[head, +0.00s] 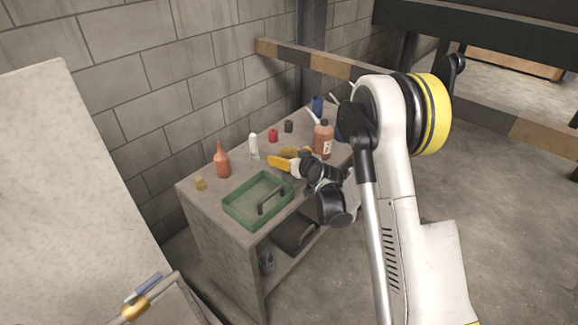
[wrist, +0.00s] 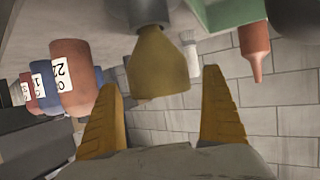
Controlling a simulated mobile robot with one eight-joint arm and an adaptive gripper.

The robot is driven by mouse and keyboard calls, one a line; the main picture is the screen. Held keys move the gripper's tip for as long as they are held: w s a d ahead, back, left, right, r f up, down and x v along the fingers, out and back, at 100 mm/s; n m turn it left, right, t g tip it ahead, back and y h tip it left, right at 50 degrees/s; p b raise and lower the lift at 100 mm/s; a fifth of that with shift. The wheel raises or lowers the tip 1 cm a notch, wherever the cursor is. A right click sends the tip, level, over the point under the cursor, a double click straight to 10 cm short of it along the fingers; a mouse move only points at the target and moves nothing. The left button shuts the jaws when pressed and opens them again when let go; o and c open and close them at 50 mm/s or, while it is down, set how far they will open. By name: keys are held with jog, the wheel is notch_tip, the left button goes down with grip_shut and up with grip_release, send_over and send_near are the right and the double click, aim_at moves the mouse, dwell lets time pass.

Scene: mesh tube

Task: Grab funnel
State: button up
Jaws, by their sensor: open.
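The funnel (wrist: 160,62) is olive-yellow and shows at the upper middle of the wrist view, its wide end toward the picture bottom. In the head view it seems to be the olive patch (head: 289,151) just behind my gripper's finger, mostly hidden. My gripper (head: 274,158) is low over the table, between the green tray and the large brown bottle. In the wrist view its two yellow fingers stand apart, and the funnel appears in the gap ahead of them. No contact with the funnel shows.
The green tray (head: 228,207) is near the table's front. A red squeeze bottle (head: 222,162) and a white bottle (head: 254,147) stand left of the gripper. A brown labelled bottle (head: 323,140) is close on the right. A block wall (head: 120,100) is behind the table.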

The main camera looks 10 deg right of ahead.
jog(key=shift+w, duration=0.3)
jog(key=c, duration=1.3)
jog(key=shift+r, duration=0.1)
